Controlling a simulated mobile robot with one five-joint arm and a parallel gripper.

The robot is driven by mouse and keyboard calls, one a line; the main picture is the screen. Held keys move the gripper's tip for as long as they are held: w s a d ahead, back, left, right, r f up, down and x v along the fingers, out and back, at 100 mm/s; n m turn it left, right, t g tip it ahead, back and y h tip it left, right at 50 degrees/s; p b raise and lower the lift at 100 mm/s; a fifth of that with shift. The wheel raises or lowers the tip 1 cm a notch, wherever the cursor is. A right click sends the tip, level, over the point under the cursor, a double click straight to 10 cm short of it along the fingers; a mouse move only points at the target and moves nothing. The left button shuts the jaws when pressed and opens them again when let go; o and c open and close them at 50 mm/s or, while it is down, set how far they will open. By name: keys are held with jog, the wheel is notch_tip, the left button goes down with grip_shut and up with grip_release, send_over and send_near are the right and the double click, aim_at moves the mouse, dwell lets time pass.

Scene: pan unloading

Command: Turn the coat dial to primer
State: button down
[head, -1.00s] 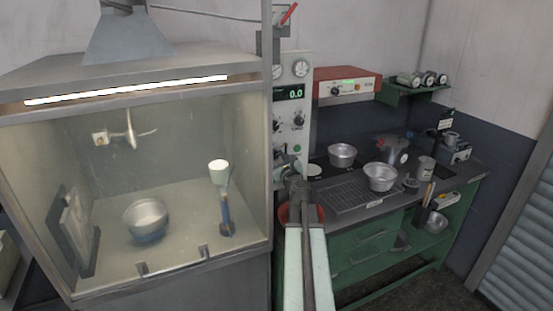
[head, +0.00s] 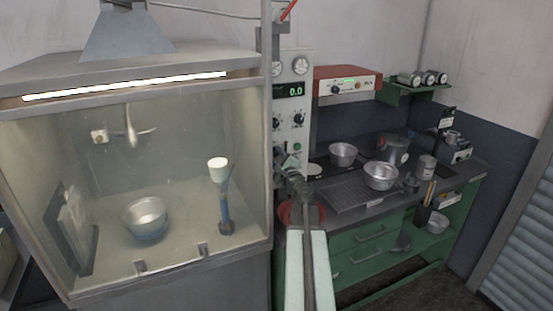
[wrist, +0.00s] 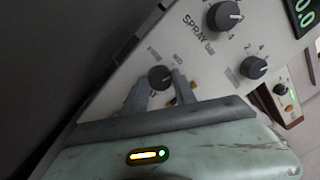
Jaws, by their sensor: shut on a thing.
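The coat dial (wrist: 160,77) is a small dark round knob low on the pale control panel (wrist: 205,60), with small labels above it, one reading like "MID". My gripper (wrist: 162,88) has one finger on each side of this knob and is shut on it. The knob's pointer mark is too small to read. In the head view my gripper (head: 290,165) is at the lower part of the panel and hides the dial.
Above the dial sit a larger "SPRAY" knob (wrist: 224,15) and another dark knob (wrist: 253,67). A glass-fronted booth (head: 268,130) stands left of the panel. A workbench (head: 345,196) with metal pans is on the right.

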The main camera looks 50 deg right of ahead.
jog(key=n, duration=0.5)
jog(key=shift+w+t, duration=0.1)
jog(key=shift+t, duration=0.2)
jog(key=n+y, duration=0.1)
jog(key=n, duration=0.3)
jog(key=shift+d+b, duration=0.1)
jog(key=shift+b, duration=0.25)
jog(key=n, duration=0.3)
jog(key=shift+n, duration=0.4)
jog(key=shift+n+t+y, duration=0.3)
jog(key=shift+n+y, duration=0.2)
jog(key=shift+n, duration=1.5)
jog(key=c, duration=1)
grip_release()
jog(key=shift+f, duration=0.1)
jog(key=shift+s, duration=0.2)
